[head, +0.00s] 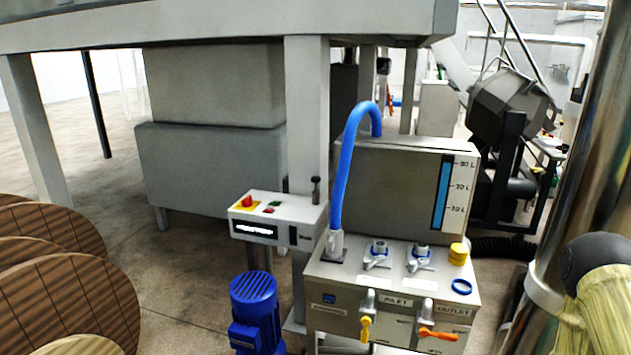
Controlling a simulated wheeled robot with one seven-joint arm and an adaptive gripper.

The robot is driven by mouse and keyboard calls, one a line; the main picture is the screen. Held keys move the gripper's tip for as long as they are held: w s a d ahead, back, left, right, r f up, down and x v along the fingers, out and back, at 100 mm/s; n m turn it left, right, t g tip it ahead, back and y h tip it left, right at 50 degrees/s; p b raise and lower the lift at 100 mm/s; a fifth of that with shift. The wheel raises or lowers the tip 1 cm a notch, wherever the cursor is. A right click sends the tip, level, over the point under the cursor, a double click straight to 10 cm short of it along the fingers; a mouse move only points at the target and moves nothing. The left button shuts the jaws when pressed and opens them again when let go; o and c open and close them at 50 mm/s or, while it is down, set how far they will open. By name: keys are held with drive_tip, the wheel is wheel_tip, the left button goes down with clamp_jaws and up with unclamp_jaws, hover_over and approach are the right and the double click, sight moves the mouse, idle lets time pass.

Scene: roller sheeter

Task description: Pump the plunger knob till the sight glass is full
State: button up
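A dark upright post with a rounded top (316,187), which looks like the plunger knob, stands at the right end of a light grey control box (272,211). Below it, a small dark upright window (293,235) is set in the box's front; its level is too small to read. A taller gauge strip (442,193) on the grey tank (390,190) is marked 10, 20 and 30 L and shows blue over most of its length. I cannot tell which is the task's sight glass. My gripper is out of view; only part of my arm shows at the right edge.
The control box has a red button (247,201). A blue motor (255,312) stands below it. A blue hose (345,165) arches over the tank. Yellow (366,328) and orange (438,334) valve handles stick out at the front. Wooden discs (75,295) fill the lower left.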

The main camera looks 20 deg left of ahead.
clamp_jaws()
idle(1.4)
